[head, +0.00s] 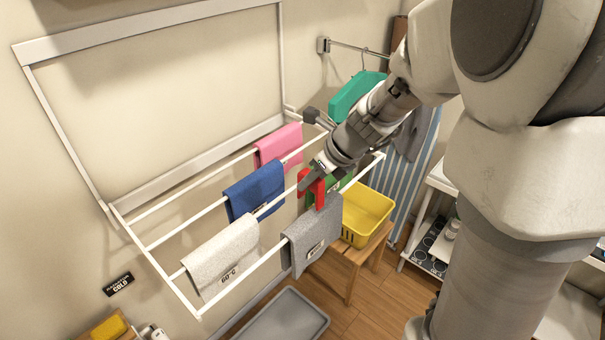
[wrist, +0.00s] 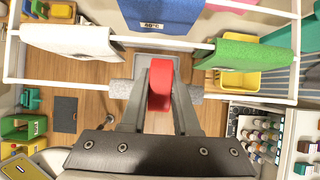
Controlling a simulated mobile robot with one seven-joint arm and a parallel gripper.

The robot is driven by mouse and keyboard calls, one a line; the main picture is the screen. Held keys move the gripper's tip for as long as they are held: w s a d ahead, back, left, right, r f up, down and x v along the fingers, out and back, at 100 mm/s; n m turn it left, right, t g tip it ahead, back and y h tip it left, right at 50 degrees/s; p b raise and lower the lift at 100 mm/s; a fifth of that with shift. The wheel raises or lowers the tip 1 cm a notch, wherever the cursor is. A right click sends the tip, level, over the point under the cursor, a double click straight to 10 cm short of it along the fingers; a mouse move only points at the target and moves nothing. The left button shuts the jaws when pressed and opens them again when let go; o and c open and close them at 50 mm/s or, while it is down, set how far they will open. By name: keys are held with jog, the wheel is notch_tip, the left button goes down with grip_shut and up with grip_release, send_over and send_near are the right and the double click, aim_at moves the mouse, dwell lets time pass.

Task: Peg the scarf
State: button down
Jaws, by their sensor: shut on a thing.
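My gripper (head: 312,181) is shut on a red peg (head: 318,192). In the wrist view the peg (wrist: 160,88) stands between my two fingers (wrist: 160,66). A grey cloth (head: 313,235) with a label, possibly the scarf, hangs over the front rail of the drying rack (head: 222,298). The peg's lower end overlaps the top of the grey cloth in the head view; I cannot tell whether they touch. In the wrist view the grey cloth (wrist: 118,92) shows on both sides of my fingers, its middle hidden by them.
White (head: 222,258), blue (head: 255,190), pink (head: 278,146) and green (head: 345,180) cloths hang on the rack close by. A yellow basket (head: 368,212) sits on a wooden stool (head: 378,245) beyond the rack. A grey tray (head: 285,318) lies on the floor below.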

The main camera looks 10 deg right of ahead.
aim_at(314, 213)
jog(key=shift+s+d, duration=0.25)
jog(key=shift+s, duration=0.05)
jog(key=shift+s+f+b, duration=0.15)
jog(key=shift+f+b, duration=0.15)
jog(key=shift+f, duration=0.05)
notch_tip(314, 213, down, 6)
jog(key=b, duration=0.5)
jog(key=shift+f, duration=0.25)
jog(key=shift+s+f, duration=0.1)
jog(key=shift+s, duration=0.05)
